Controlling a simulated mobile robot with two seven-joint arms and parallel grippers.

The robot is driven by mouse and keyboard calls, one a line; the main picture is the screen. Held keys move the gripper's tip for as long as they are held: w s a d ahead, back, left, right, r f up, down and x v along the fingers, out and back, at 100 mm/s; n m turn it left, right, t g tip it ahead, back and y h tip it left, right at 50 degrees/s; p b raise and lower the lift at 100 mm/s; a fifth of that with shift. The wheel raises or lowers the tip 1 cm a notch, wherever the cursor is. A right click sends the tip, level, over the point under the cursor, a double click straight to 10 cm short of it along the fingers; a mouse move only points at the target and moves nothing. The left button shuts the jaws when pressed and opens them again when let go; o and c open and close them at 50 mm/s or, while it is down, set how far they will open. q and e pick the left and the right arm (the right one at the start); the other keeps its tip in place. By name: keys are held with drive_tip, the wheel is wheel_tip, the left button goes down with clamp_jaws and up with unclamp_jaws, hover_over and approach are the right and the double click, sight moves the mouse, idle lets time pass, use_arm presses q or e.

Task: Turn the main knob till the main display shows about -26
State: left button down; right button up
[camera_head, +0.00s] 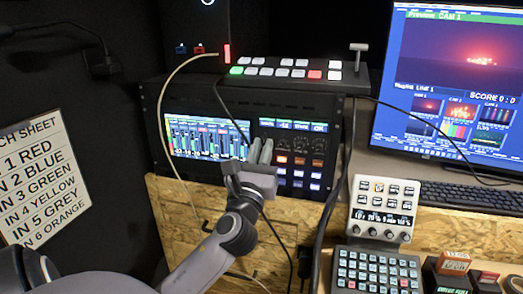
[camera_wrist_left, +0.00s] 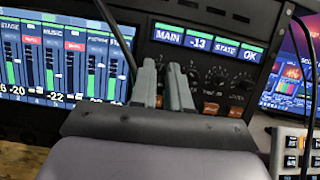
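The rack panel (camera_head: 335,106) has a small main display (camera_head: 283,124). In the left wrist view the main display (camera_wrist_left: 198,44) reads -13, between the MAIN and STATE labels. A row of dark knobs (camera_wrist_left: 216,77) sits below it. My left gripper (camera_head: 260,150) is at the left end of this row. In the left wrist view its two grey fingers (camera_wrist_left: 163,82) stand close together with a narrow gap. They cover the spot below the MAIN label, so the main knob is hidden, and I cannot tell whether they touch it. My right gripper is in neither view.
A level-meter screen (camera_head: 205,137) is left of the fingers. Lit buttons (camera_head: 298,172) lie below the knobs. A switcher (camera_head: 300,72) stands on the rack. Black cables (camera_head: 338,190) hang right of the panel. A monitor (camera_head: 450,80) and control boxes (camera_head: 384,208) are at the right.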

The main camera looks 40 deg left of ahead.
use_arm(q)
drive_tip(key=shift+n+y, duration=0.4)
drive_tip(key=shift+n, duration=0.1)
drive_tip(key=n+g+y, duration=0.1)
drive_tip(key=n, duration=0.1)
drive_tip(key=n+g+y, duration=0.1)
drive_tip(key=n, duration=0.2)
drive_tip(key=shift+d, duration=0.15)
drive_tip(key=n+g, duration=0.1)
drive_tip(key=n, duration=0.2)
drive_tip(key=n+g+y, duration=0.1)
drive_tip(key=n, duration=0.1)
drive_tip(key=shift+w+d+r+n, duration=0.1)
drive_tip(key=shift+w+n, duration=0.05)
drive_tip(key=shift+n, duration=0.25)
drive_tip(key=shift+n+g, duration=0.4)
drive_tip(key=shift+n, duration=0.1)
drive_tip(key=shift+y, duration=0.3)
drive_tip(key=c, duration=1.4)
unclamp_jaws()
drive_tip(key=shift+d, duration=0.1)
